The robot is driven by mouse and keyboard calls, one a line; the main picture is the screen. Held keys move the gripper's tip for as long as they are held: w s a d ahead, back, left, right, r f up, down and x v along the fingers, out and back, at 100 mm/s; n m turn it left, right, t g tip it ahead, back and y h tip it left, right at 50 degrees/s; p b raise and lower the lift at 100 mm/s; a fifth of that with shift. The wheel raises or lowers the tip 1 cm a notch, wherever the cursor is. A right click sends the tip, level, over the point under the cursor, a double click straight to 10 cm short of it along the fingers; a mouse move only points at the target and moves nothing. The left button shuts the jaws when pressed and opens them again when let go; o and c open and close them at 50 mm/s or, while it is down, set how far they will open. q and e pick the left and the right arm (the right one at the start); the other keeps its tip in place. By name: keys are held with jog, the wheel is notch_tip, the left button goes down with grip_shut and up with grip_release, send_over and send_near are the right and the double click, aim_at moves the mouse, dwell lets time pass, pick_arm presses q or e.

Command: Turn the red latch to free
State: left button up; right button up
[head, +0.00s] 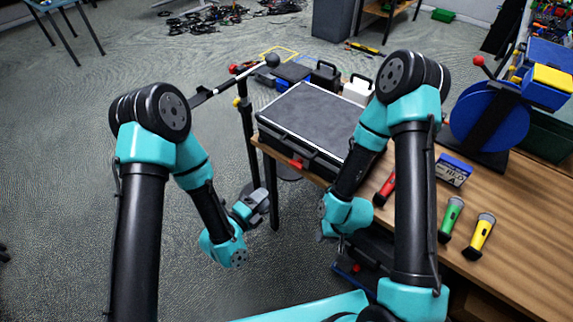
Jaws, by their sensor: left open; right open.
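A flat black case (312,120) with a grey top lies shut at the left end of the wooden table. A small red latch (296,164) shows on its front side, near the table edge; its exact turn is too small to tell. My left gripper (256,203) is open and empty, off the table's front edge, below and left of the red latch. My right gripper (324,230) is low in front of the table, right of and below the latch. It is open, but mostly hidden behind its own wrist.
A blue cable reel (488,122) with a red-knobbed lever stands behind. A black stand (247,125) rises left of the case. Open floor lies left.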

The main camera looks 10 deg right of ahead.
aim_at(294, 167)
pick_arm(q)
jog(key=shift+d, duration=0.1)
jog(key=x, duration=1.7)
jog(key=shift+w, duration=0.2)
jog(key=shift+c, duration=0.2)
grip_shut()
